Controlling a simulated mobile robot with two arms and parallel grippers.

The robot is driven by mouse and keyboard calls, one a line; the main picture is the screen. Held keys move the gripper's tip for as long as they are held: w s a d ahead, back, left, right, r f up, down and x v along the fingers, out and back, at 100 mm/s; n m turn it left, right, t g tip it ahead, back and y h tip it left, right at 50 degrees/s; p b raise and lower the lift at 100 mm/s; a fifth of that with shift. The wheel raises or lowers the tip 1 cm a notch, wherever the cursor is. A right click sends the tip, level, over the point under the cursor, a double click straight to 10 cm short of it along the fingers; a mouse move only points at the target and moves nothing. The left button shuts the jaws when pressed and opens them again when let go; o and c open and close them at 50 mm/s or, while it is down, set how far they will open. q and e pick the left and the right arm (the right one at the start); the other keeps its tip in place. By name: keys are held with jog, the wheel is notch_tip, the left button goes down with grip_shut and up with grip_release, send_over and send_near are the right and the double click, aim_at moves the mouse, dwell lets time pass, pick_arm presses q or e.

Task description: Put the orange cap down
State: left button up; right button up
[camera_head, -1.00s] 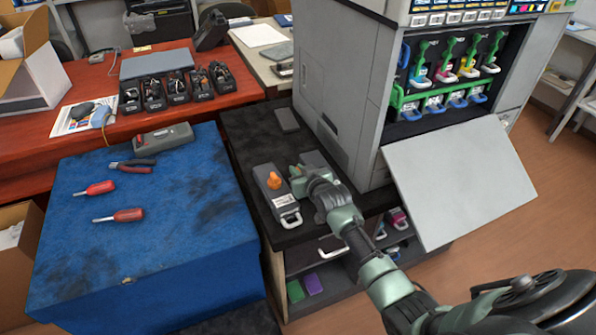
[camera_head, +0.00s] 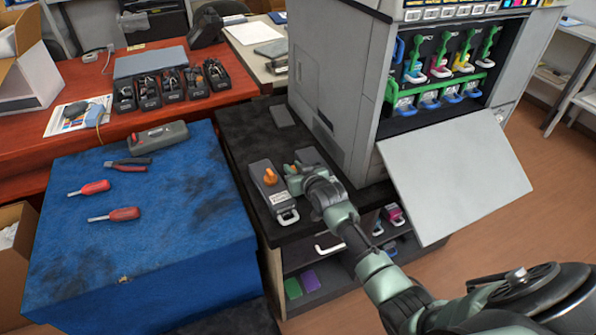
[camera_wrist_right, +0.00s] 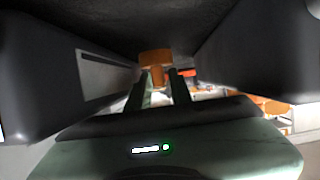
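My right gripper (camera_head: 289,170) is just to the right of the cap, low over the cabinet top. My left gripper is not in view.
A grey printer (camera_head: 345,85) with a lowered panel (camera_head: 455,180) stands right of my arm. A blue-covered table (camera_head: 140,225) at left holds two red screwdrivers, pliers and a grey device. The cabinet top (camera_head: 235,130) has free room at the back.

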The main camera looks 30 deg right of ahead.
jog(key=shift+s+r+p, duration=0.15)
jog(key=shift+p, duration=0.2)
jog(key=p+v, duration=0.1)
jog(key=v, duration=1.1)
jog(key=shift+r, duration=0.15)
